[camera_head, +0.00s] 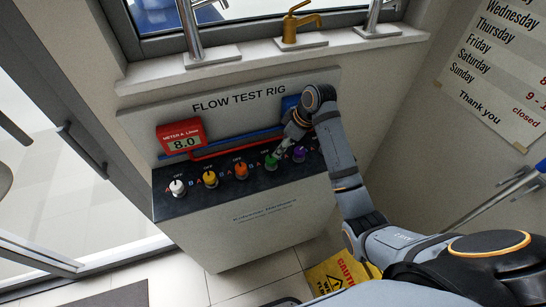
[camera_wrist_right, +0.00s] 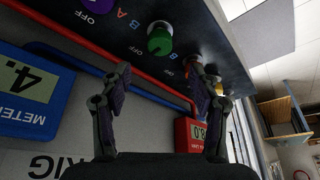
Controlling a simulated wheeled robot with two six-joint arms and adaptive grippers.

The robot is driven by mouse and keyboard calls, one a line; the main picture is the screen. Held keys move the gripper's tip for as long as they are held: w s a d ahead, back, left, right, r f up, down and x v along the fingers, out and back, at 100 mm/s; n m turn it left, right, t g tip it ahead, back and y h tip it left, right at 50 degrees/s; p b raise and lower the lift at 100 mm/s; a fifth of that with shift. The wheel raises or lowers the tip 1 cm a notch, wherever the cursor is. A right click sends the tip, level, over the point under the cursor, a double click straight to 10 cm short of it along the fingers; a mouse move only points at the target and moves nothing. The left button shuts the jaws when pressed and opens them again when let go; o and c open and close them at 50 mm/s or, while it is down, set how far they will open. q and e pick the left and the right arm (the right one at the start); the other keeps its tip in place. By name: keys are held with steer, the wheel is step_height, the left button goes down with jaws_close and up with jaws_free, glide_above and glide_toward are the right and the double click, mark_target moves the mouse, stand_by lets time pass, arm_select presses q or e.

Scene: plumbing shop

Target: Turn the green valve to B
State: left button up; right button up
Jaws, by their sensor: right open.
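The green valve (camera_head: 271,161) is a round knob on the black sloped panel of the flow test rig, between the orange and purple valves. In the right wrist view, the green valve (camera_wrist_right: 159,42) has a pale top and stands ahead of my fingers, near printed A, B and OFF marks. I cannot tell which mark it points to. My right gripper (camera_head: 282,148) is just above and behind the green valve in the head view. In the wrist view, my right gripper (camera_wrist_right: 162,78) is open and empty, its fingers apart from the knob. My left gripper is not in view.
White (camera_head: 178,188), yellow (camera_head: 210,179), orange (camera_head: 240,171) and purple (camera_head: 299,154) valves share the panel. The red meter A (camera_head: 182,138) reads 8.0. The blue meter (camera_wrist_right: 35,90) stands near the gripper. Red and blue pipes run behind the valves. Faucets line the sill above.

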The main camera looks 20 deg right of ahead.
mark_target(271, 159)
steer(key=p+x, duration=0.1)
steer(key=x, duration=0.8)
steer(key=shift+w+f+p, duration=0.1)
steer(key=shift+f+p, duration=0.2)
steer(key=shift+c, duration=0.2)
steer(key=c, duration=1.1)
steer(key=shift+a+r+m+h+p, duration=0.1)
steer(key=shift+r+m+h+p, duration=0.2)
steer(key=shift+m+p, duration=0.55)
steer(key=shift+c, duration=0.2)
steer(key=m+p, duration=0.2)
steer(key=p, duration=0.1)
steer(key=m+t+h+p, duration=0.1)
steer(key=m+p, duration=0.1)
steer(key=p, duration=0.1)
steer(key=shift+a+m+h, duration=0.15)
steer(key=shift+m+h, duration=0.15)
steer(key=shift+m, duration=0.05)
steer(key=shift+f+m+h+p, duration=0.15)
steer(key=shift+m+h+p, duration=0.4)
steer(key=shift+m, duration=0.65)
steer(key=shift+a+f+m+h, duration=0.1)
steer(key=shift+m+h, duration=0.45)
steer(key=shift+m, duration=0.95)
